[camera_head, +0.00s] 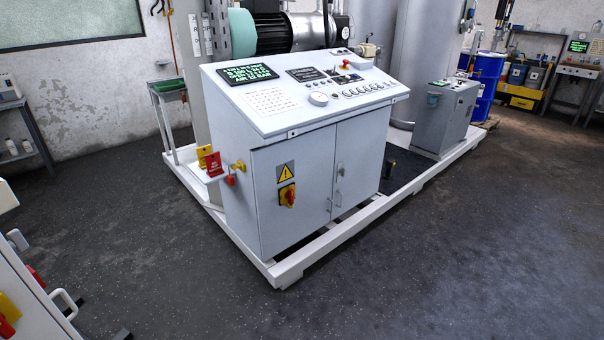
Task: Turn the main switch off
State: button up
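A red rotary switch (289,196) on a yellow plate, which looks like the main switch, sits on the front of the white control cabinet (308,170). It is below a yellow warning triangle (285,172). Its red handle looks roughly upright, but it is too small to read any position marks. On the cabinet's left side are a small yellow part (238,166), a red knob (229,180) and a red tag (213,164). My gripper is not in view, and nothing is seen touching the switch.
The cabinet stands on a white raised frame (340,235) that juts out at floor level. A smaller grey cabinet (440,120) stands behind right. A white body with handles (35,285) is cut off at lower left. The dark floor (450,260) is clear in front and right.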

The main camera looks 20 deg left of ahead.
aim_at(289, 194)
jog(key=i+l+u, duration=0.1)
jog(key=i+u, duration=0.2)
jog(key=i, duration=0.15)
jog(key=i+l+u, duration=0.3)
jog(key=i, duration=0.15)
jog(key=i+l+u, duration=0.3)
jog(key=i, duration=0.15)
jog(key=i+l, duration=0.3)
jog(key=i, duration=0.15)
jog(key=i+l+z, duration=0.1)
jog(key=i+l, duration=0.2)
jog(key=i, duration=0.15)
jog(key=i+l, duration=0.25)
jog(key=i, duration=0.2)
jog(key=z, duration=0.05)
